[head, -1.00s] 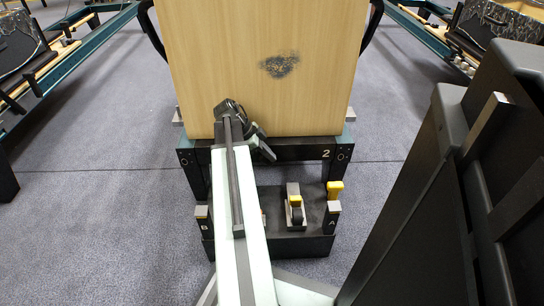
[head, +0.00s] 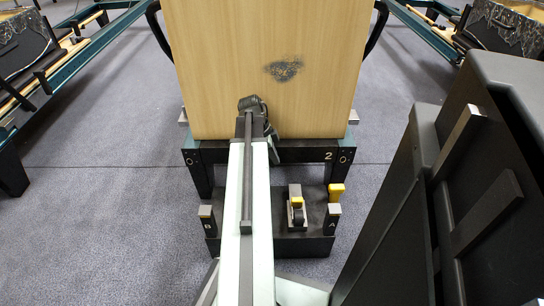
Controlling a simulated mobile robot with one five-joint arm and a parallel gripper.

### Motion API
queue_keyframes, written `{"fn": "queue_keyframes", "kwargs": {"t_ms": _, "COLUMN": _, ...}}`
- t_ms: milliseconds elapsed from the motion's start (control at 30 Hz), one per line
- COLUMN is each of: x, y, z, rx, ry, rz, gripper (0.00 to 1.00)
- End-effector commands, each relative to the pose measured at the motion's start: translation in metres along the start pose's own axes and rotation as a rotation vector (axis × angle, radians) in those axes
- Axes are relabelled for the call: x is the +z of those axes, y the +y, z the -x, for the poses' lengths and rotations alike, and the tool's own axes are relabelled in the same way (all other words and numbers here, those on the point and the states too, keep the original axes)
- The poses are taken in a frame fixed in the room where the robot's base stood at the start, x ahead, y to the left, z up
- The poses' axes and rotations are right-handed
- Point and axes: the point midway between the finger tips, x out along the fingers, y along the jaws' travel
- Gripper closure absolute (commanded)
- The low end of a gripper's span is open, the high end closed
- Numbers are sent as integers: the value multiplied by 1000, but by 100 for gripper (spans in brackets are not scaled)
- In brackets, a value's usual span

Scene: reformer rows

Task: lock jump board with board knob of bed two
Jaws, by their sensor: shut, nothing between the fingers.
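The jump board (head: 262,60) is a large pale wooden panel with a dark smudge. It stands upright at the end of bed two (head: 290,153), whose dark end beam bears a "2". A yellow knob (head: 337,190) stands behind the post marked A (head: 333,215); a second yellow piece (head: 297,203) sits on a grey block on the low platform. I cannot tell which is the board knob. My gripper (head: 252,104) is in front of the board's lower middle, shut and empty; its fingertips are hard to make out, and contact with the board cannot be told.
A post marked B (head: 206,217) stands left of my arm, which hides part of the dark platform (head: 310,243). Other beds (head: 75,55) stand at both sides at the back. Grey carpet (head: 100,200) is free at left.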

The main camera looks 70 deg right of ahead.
Motion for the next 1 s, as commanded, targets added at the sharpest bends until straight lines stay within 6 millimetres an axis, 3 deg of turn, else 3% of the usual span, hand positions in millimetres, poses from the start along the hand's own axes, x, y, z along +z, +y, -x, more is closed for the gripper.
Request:
{"fn": "queue_keyframes", "kwargs": {"t_ms": 600, "x": -14, "y": -1, "z": -18, "rx": 0, "ry": -350, "rz": -14, "gripper": 100}}
{"fn": "queue_keyframes", "kwargs": {"t_ms": 1000, "x": -16, "y": -1, "z": -22, "rx": 0, "ry": -355, "rz": -12, "gripper": 100}}
